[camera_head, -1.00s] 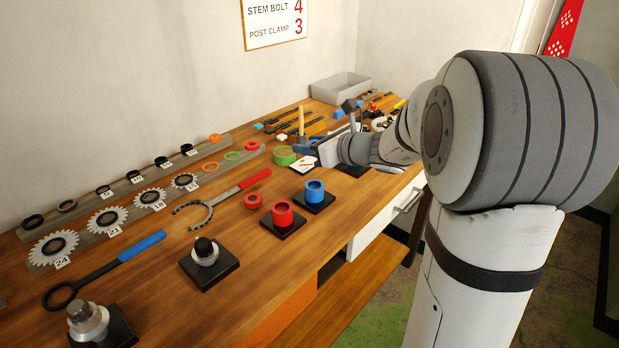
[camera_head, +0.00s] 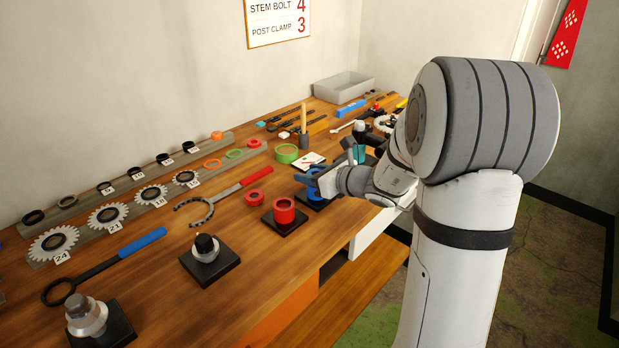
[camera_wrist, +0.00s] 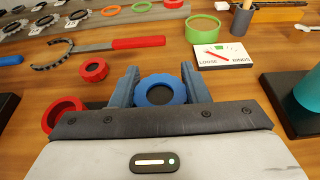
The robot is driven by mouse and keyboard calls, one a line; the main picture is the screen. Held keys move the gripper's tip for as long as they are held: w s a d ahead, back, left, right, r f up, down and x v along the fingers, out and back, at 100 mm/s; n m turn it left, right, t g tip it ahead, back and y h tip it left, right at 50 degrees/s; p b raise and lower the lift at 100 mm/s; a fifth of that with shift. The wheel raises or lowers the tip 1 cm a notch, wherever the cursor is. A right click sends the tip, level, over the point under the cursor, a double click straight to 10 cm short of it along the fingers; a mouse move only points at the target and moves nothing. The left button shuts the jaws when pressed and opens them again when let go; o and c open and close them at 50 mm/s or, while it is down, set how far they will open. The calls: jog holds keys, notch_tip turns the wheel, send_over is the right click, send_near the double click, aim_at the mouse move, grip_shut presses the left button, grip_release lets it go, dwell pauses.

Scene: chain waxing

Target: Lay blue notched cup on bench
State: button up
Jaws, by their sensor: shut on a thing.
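The blue notched cup (camera_wrist: 160,90) sits between the two blue-grey fingers of my gripper (camera_wrist: 160,86) in the wrist view, its round opening facing up. My gripper is shut on it. In the head view, my gripper (camera_head: 312,180) is at the dark square stand at the right of the row, and it hides most of the cup. I cannot tell whether the cup still rests on that stand or is lifted. The wooden bench (camera_head: 225,225) lies around it.
A red cup (camera_head: 284,211) on a dark stand is close by on the left. A red ring (camera_head: 254,198) lies behind it. A green ring (camera_head: 287,153) and a white card (camera_head: 310,160) lie beyond my gripper. Bare wood shows around the red-handled tool (camera_head: 255,177).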

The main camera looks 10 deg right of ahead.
jog(key=shift+f, duration=0.3)
jog(key=shift+f+b, duration=0.4)
jog(key=shift+b, duration=0.05)
jog(key=o, duration=1)
jog(key=shift+r, duration=0.1)
jog(key=shift+c, duration=0.2)
jog(key=shift+r+p, duration=0.25)
jog(key=shift+p, duration=0.45)
